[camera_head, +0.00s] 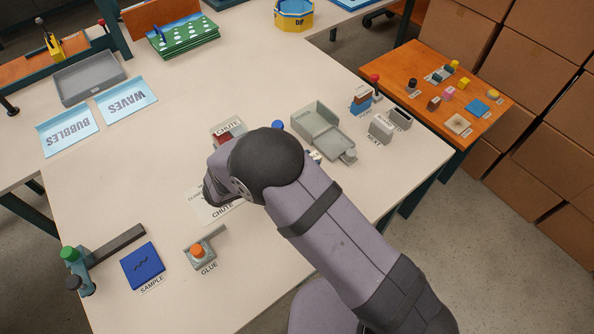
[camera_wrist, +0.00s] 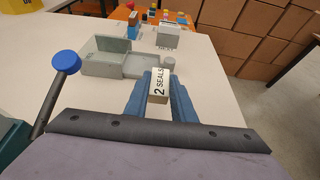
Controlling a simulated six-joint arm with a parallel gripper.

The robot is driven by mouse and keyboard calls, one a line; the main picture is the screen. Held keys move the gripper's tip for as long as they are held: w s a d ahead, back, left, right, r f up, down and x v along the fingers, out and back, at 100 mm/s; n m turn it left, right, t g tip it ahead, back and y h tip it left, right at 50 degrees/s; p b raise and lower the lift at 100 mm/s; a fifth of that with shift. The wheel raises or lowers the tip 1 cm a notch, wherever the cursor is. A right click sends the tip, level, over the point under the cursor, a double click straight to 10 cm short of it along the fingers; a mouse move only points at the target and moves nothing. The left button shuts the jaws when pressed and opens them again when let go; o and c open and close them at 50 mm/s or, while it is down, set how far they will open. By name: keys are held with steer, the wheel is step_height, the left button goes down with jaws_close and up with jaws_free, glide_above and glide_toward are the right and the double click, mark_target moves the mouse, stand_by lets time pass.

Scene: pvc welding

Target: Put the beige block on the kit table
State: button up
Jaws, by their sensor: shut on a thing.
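My gripper (camera_wrist: 160,92) shows in the wrist view with two blue fingers shut on a beige block (camera_wrist: 158,84) lettered "2 SEALS". The block is held above the pale worktable. In the head view my dark wrist covers most of the gripper, and only a small pale and blue part shows beside it. The kit table appears to be the low orange-brown table (camera_head: 428,62) at the right in the head view. Its edge also shows at the top of the wrist view (camera_wrist: 121,14). Several small coloured pieces stand on it, apart from my gripper.
A grey-green open box (camera_head: 316,118) and grey holders (camera_head: 381,129) stand between my gripper and the orange table. A red-knobbed post (camera_head: 375,80) and a blue-brown stack (camera_head: 361,100) stand nearby. A blue-knobbed lever (camera_wrist: 66,63) is left of my gripper. Cardboard boxes (camera_head: 540,100) line the right.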

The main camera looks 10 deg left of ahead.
steer(key=shift+f+p, duration=0.45)
steer(key=shift+f, duration=3.05)
steer(key=shift+f, duration=0.1)
steer(key=shift+f, duration=0.15)
steer(key=o, duration=1)
steer(key=shift+r, duration=0.2)
steer(key=shift+s+a, duration=0.1)
steer(key=shift+a, duration=0.05)
steer(key=b+v, duration=0.3)
steer(key=v, duration=0.8)
steer(key=shift+s+a+r, duration=0.2)
steer(key=shift+s+r, duration=0.05)
steer(key=shift+r, duration=0.05)
